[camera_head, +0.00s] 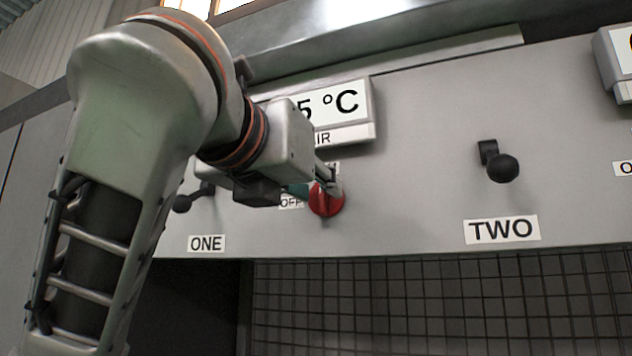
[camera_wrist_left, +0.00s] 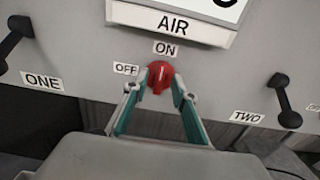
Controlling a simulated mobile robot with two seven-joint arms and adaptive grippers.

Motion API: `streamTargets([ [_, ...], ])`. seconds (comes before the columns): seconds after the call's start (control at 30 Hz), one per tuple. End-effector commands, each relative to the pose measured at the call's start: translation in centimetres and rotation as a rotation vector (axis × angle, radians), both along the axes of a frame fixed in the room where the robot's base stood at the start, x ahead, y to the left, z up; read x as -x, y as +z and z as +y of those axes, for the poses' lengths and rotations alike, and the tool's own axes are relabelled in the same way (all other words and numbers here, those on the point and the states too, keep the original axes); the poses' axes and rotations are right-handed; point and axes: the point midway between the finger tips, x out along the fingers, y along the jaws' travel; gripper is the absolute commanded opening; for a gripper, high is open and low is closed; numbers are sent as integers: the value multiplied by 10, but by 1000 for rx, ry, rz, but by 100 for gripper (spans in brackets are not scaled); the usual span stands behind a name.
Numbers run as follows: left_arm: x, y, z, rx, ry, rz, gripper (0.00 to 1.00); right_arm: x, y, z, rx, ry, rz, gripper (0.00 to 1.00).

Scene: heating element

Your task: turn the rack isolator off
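The rack isolator is a red rotary knob (camera_head: 326,201) on the grey panel, partly hidden by my gripper in the head view. In the left wrist view the red knob (camera_wrist_left: 160,79) shows its raised grip roughly upright, below the ON label (camera_wrist_left: 166,48) and right of the OFF label (camera_wrist_left: 125,69). My left gripper (camera_head: 326,181) is at the knob, its fingers spread on either side of it. In the left wrist view a gap shows between the fingertips and the raised grip; contact with the knob's rim cannot be told. My right gripper is in neither view.
A temperature display marked AIR (camera_head: 351,106) juts out just above the knob. Black levers stand out beside the labels ONE (camera_head: 206,243) and TWO (camera_head: 501,229). A dark mesh opening (camera_head: 440,300) lies below the panel.

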Motion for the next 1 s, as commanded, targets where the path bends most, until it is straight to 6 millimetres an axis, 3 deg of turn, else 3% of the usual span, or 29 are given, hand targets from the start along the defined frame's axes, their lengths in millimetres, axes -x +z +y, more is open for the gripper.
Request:
streamTargets([
  [0.37, -8, -1, -3, -1, 0, 0, 26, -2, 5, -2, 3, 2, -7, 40],
  [0.5, -8, 0, -3, -1, 0, 0, 0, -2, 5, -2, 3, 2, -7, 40],
  [1.0, -8, 1, -1, 66, 4, 24, 0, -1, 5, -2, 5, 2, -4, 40],
])
